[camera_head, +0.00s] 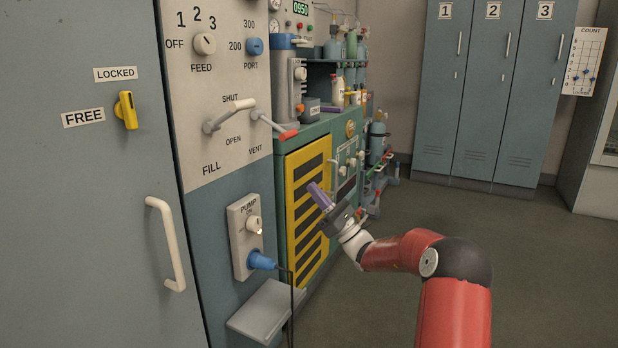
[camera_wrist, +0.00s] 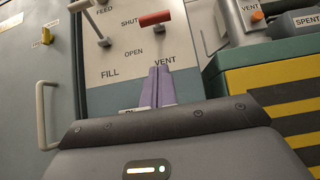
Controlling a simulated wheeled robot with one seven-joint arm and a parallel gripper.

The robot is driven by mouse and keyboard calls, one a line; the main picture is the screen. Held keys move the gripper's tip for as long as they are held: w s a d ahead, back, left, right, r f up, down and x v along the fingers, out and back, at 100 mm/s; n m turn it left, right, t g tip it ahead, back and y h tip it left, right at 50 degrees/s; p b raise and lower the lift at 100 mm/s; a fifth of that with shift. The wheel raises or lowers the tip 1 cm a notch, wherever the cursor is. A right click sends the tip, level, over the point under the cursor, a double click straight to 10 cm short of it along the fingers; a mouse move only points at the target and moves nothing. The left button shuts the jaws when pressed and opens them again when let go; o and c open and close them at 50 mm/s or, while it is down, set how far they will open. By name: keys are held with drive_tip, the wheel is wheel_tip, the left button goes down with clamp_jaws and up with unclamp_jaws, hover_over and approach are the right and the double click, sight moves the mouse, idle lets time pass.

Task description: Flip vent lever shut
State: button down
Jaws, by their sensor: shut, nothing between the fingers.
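The vent lever is a grey rod with a red grip (camera_head: 289,134), on the white panel above the word VENT. In the head view its grip slants down to the right from the pivot, below the level of SHUT. In the wrist view the red grip (camera_wrist: 155,18) is near the top, above and beyond my fingertips. My gripper (camera_head: 316,190) has purple fingers and is below and to the right of the lever, apart from it. The fingers (camera_wrist: 160,72) are together with nothing between them, pointing up toward the panel.
The white-gripped fill lever (camera_head: 232,109) is just left of the vent lever. A pump box (camera_head: 243,230) with a blue plug (camera_head: 262,261) is below. A yellow slatted panel (camera_head: 300,240) is behind my gripper. Open floor (camera_head: 540,250) lies to the right.

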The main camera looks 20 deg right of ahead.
sight(289, 135)
drive_tip(key=s+d+r+x, duration=0.1)
drive_tip(key=r+x, duration=0.1)
drive_tip(key=x, duration=0.9)
drive_tip(key=shift+r, duration=0.2)
drive_tip(key=shift+s+d+r+p, duration=0.1)
drive_tip(key=shift+s+r+p, duration=0.05)
drive_tip(key=shift+p, duration=0.2)
